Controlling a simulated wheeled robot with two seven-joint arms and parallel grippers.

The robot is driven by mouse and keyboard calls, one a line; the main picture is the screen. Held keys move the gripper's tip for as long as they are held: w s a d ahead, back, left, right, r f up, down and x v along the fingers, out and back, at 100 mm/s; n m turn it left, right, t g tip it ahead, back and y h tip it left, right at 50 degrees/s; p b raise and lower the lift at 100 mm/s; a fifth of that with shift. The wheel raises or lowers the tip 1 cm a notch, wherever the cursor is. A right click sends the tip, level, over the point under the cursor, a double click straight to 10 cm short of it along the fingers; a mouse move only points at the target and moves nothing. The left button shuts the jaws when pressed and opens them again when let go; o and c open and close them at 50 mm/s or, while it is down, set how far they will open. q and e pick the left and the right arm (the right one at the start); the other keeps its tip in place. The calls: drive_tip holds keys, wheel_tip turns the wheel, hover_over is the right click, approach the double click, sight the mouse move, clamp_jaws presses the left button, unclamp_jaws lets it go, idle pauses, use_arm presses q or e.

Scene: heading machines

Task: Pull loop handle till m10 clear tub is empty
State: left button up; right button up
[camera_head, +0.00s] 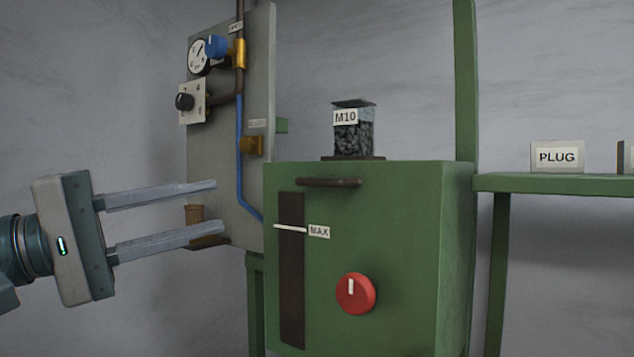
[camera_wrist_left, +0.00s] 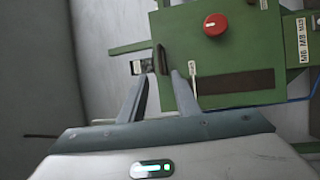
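The M10 clear tub (camera_head: 353,135) stands on top of the green machine (camera_head: 410,240) and holds many dark pieces. It also shows in the left wrist view (camera_wrist_left: 137,67). A dark loop handle (camera_head: 329,182) is fixed to the upper front of the machine; it also shows in the left wrist view (camera_wrist_left: 162,60). My left gripper (camera_head: 220,206) is open and empty, left of the machine and apart from the handle. In the left wrist view its fingers (camera_wrist_left: 158,88) point toward the handle side of the machine. My right gripper is not in view.
A red knob (camera_head: 356,293) and a dark slot with a white pointer (camera_head: 290,228) by a MAX label are on the machine's front. A grey panel (camera_head: 257,60) with gauge and blue valve stands at left. A green shelf (camera_head: 550,184) holds a PLUG box (camera_head: 557,157).

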sight(313, 184)
use_arm(q)
drive_tip(key=p+x, duration=0.8)
drive_tip(key=x, duration=0.8)
drive_tip(key=shift+r+p, duration=0.2)
drive_tip(key=shift+p, duration=0.15)
drive_tip(key=shift+w+d+p, duration=0.3)
drive_tip(key=shift+d, duration=0.25)
clamp_jaws()
